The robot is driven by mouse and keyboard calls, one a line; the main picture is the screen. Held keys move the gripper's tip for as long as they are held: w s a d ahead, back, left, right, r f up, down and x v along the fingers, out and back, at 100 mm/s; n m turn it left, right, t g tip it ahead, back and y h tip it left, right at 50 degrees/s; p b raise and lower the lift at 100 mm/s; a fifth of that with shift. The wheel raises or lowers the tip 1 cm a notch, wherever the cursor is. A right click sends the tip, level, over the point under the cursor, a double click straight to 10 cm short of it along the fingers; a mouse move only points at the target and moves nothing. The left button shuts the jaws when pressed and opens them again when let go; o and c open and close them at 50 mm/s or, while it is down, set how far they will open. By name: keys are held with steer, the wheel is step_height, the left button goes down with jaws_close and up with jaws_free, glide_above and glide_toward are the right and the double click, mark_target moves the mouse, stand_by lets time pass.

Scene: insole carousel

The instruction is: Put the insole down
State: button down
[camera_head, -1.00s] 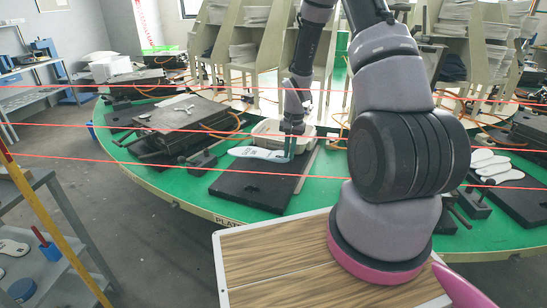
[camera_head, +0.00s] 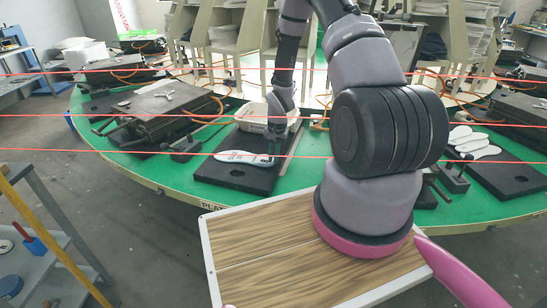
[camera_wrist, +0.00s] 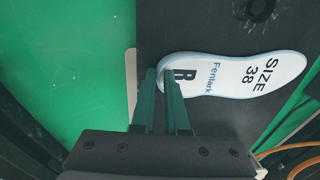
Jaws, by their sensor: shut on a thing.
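The white insole (camera_head: 240,157) is printed "SIZE 38", "Fenlark" and "R". It lies flat on or just above the black board (camera_head: 236,178) on the green round table; I cannot tell whether it touches. My gripper (camera_head: 272,157) is shut on the insole's heel end, at its right in the head view. In the wrist view the two green fingers (camera_wrist: 163,80) pinch the heel edge of the insole (camera_wrist: 240,75). The insole's toe points right there, over the black board (camera_wrist: 205,25).
A beige bin (camera_head: 256,118) stands just behind the board. A clamp press (camera_head: 165,103) is to the left. Several white insoles (camera_head: 472,145) lie on another board at right. Red lines cross the head view.

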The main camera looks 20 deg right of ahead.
steer(key=c, duration=0.9)
jaws_free()
steer(key=s+r+n+t, duration=0.1)
steer(key=s+r, duration=0.2)
steer(key=r, duration=1.5)
steer(key=s+r+t, duration=0.2)
steer(key=s+r, duration=0.1)
steer(key=r, duration=1.5)
steer(key=s+a+r+t, duration=0.1)
steer(key=s+r, duration=0.4)
steer(key=s, duration=0.1)
steer(key=s+a+r+n+t, duration=0.1)
steer(key=s+a+r, duration=0.1)
steer(key=s+r, duration=0.3)
steer(key=s+a+r+n+t+y, duration=0.1)
steer(key=s+r, duration=0.4)
steer(key=s, duration=0.1)
steer(key=shift+s+a+r, duration=0.15)
steer(key=shift+s+r, duration=0.1)
steer(key=shift+s, duration=0.1)
